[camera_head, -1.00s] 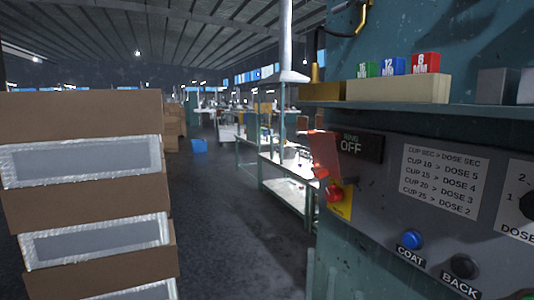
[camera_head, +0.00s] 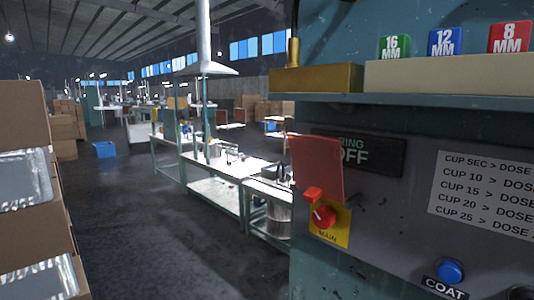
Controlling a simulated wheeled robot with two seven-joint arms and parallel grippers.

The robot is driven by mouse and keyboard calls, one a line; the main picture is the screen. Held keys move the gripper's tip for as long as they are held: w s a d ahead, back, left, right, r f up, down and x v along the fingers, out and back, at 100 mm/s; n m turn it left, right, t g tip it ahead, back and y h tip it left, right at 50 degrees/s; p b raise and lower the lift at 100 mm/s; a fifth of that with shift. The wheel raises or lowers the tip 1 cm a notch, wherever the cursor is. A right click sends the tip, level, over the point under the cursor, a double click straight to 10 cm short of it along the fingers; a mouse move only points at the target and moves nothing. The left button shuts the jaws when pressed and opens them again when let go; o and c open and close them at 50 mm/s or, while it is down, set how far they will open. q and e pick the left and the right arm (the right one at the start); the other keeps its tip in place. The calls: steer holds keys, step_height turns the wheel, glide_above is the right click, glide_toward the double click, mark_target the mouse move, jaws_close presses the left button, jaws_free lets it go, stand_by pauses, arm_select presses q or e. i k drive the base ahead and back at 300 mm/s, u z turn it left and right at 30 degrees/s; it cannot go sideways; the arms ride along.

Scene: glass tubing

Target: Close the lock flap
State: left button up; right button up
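The red flap (camera_head: 317,168) stands raised on the machine's front panel, above the red MAIN switch (camera_head: 323,216) on its yellow plate (camera_head: 340,229). The flap covers part of the dark sign (camera_head: 372,153) that reads "OFF" at its right end. The switch below the flap is exposed. Neither of my grippers shows in the head view.
The grey-green machine panel (camera_head: 400,230) fills the right side, with a blue COAT button (camera_head: 449,270) low down. A shelf (camera_head: 420,98) above holds coloured size blocks. Stacked cardboard boxes (camera_head: 22,115) stand at left. Open floor (camera_head: 150,240) lies between, with workbenches (camera_head: 215,170) behind.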

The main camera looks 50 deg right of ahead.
mark_target(317, 160)
steer(key=i, duration=2.25)
steer(key=z, duration=2.35)
steer(key=i, duration=1.55)
steer(key=z, duration=3.65)
